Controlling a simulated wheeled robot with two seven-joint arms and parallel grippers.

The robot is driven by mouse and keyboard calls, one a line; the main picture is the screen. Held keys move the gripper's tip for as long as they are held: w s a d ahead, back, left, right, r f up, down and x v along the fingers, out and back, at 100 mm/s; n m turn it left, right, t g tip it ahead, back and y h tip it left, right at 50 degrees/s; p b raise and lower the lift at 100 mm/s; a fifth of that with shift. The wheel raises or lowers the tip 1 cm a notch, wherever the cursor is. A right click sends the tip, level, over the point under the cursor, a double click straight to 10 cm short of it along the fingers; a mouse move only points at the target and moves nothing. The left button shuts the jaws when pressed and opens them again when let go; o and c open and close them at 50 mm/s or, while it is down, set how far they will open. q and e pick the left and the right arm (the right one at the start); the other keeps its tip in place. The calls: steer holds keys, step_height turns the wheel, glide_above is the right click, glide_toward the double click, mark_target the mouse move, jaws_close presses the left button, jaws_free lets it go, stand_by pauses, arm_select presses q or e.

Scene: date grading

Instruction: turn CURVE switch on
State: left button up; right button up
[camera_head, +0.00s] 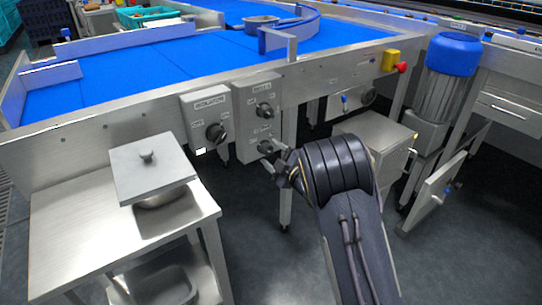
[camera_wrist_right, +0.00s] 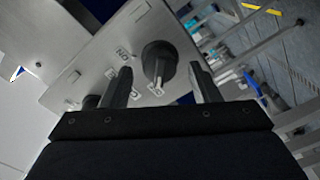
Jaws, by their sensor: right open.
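A grey switch box (camera_head: 258,118) on the front of the blue-belted conveyor has an upper black knob (camera_head: 264,110) and a lower black knob (camera_head: 266,147). Its labels are too small to read surely, so I cannot tell which knob is CURVE. My right gripper (camera_head: 274,167) is just in front of and below the lower knob. In the right wrist view its two fingers stand apart (camera_wrist_right: 161,84), with a black rotary knob (camera_wrist_right: 157,58) seen between them. It is not clear whether they touch it. Another knob (camera_wrist_right: 90,102) is partly behind one finger. My left gripper is out of view.
An isolator box (camera_head: 206,117) with a large black knob is left of the switch box. A steel table (camera_head: 75,222) with a lidded pan stands at the left. A yellow and red emergency stop (camera_head: 391,61) and a blue-topped motor (camera_head: 453,54) are at the right.

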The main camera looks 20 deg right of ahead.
steer(key=shift+w+a, duration=0.2)
steer(key=shift+w, duration=0.35)
steer(key=shift+c, duration=0.3)
steer(key=c, duration=0.9)
steer(key=shift+c, duration=0.2)
